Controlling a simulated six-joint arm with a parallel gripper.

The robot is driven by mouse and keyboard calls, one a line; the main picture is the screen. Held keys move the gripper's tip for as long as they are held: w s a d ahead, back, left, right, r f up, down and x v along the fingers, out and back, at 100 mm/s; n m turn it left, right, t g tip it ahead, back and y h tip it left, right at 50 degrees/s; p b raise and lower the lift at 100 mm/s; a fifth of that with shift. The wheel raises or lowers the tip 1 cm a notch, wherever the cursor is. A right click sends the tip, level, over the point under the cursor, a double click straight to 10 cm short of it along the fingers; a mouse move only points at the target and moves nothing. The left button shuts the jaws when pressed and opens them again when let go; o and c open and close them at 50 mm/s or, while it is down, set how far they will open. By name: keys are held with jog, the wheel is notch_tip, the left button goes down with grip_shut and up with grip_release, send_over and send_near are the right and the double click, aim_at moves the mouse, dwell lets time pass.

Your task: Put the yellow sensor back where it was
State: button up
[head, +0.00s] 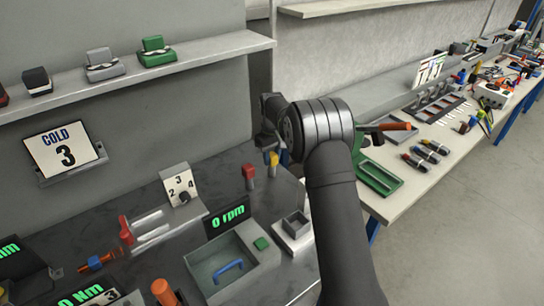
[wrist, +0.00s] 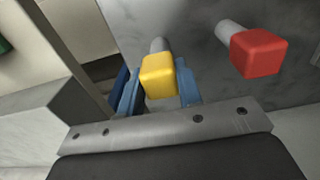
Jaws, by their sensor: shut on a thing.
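The yellow sensor (wrist: 159,76) has a block-shaped yellow head on a grey cylindrical stem. In the wrist view it sits between the two blue fingers of my gripper (wrist: 156,88), which is shut on it. In the head view the yellow sensor (head: 273,159) shows just left of my wrist, over the back right of the dark bench, its grey stem pointing down. Whether its stem touches the bench, I cannot tell. The fingers are mostly hidden in the head view.
A similar red-headed sensor (head: 249,171) stands close on the left; in the wrist view the red one (wrist: 258,53) is on the right. A small grey open box (head: 296,226) and a 0 rpm display (head: 228,216) are nearer. A side table (head: 440,165) with tools stands right.

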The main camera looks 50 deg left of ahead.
jog(key=o, duration=1)
jog(key=shift+f, duration=0.15)
jog(key=shift+o, duration=0.2)
notch_tip(320, 180, up, 12)
jog(key=shift+r, duration=0.2)
jog(key=shift+f, duration=4.2)
